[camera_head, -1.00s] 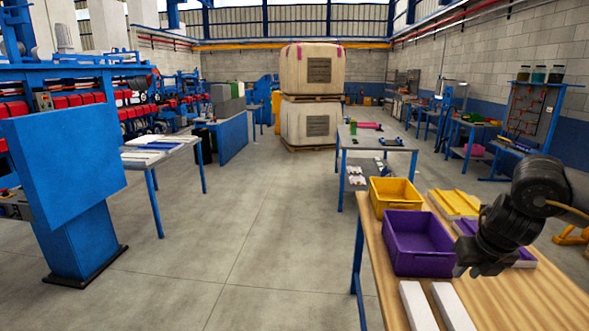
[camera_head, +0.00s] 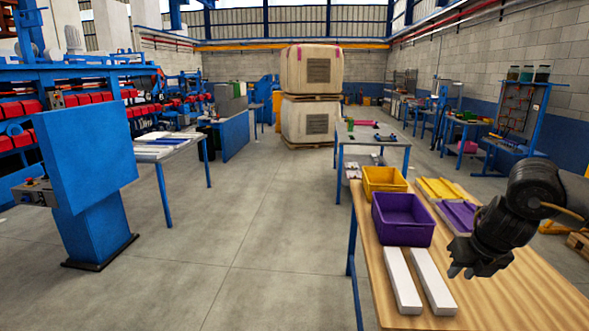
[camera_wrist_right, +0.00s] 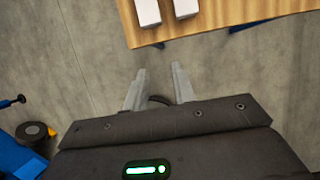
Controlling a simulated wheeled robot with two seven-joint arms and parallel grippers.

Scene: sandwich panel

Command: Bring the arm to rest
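My right arm comes in from the right in the head view. Its dark gripper (camera_head: 462,270) hangs at the wooden table (camera_head: 520,290), in line with the white bars. In the right wrist view the two grey fingers (camera_wrist_right: 160,75) stand apart with nothing between them. Grey floor shows behind them, and the table edge lies beyond the fingertips. My left gripper is in neither view.
On the table are a yellow bin (camera_head: 383,182), a purple bin (camera_head: 402,222), two white bars (camera_head: 402,280), yellow strips (camera_head: 443,190) and purple strips (camera_head: 458,214). Open floor (camera_head: 240,250) lies left. A blue cabinet (camera_head: 85,150) stands far left.

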